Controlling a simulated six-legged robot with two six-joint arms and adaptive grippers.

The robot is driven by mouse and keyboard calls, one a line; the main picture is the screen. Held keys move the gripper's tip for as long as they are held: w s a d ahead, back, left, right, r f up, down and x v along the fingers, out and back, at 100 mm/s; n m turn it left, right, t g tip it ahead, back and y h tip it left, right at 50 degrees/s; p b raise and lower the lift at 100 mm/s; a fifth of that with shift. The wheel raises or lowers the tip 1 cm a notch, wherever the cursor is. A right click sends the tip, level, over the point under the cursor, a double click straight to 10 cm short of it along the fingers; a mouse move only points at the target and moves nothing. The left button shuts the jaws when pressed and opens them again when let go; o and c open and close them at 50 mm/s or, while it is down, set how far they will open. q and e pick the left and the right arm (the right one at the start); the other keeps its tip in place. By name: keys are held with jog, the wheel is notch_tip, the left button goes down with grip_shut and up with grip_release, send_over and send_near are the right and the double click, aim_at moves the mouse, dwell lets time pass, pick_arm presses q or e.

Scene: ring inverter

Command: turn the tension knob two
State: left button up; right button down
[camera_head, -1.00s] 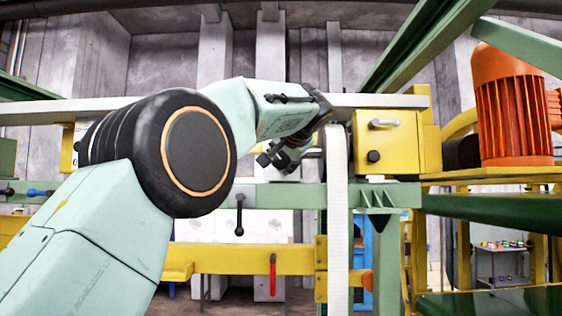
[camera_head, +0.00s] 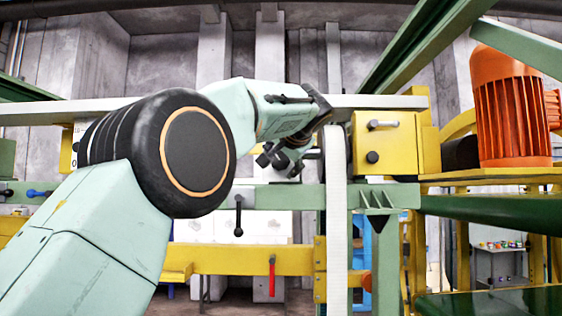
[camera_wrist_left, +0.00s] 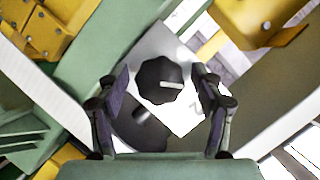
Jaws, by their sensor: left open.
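The tension knob, a black scalloped knob with a pale pointer bar, shows in the left wrist view (camera_wrist_left: 158,82) on a white plate (camera_wrist_left: 185,118). A faint mark like a 2 is on the plate. My left gripper (camera_wrist_left: 160,90) is open, with one finger on each side of the knob; I cannot tell if they touch it. In the head view my left gripper (camera_head: 279,161) is at the green rail beside the white belt, and the knob cannot be made out there.
A white vertical belt (camera_head: 336,220) runs just right of my left gripper. A yellow box (camera_head: 386,142) with a handle stands right of it. A black lever (camera_head: 239,215) and a red-handled lever (camera_head: 272,275) hang below. An orange motor (camera_head: 512,110) is at right.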

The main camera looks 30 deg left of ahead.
pick_arm(q)
jog(key=v, duration=1.2)
jog(key=shift+s+d+r, duration=0.1)
jog(key=shift+s+d, duration=0.05)
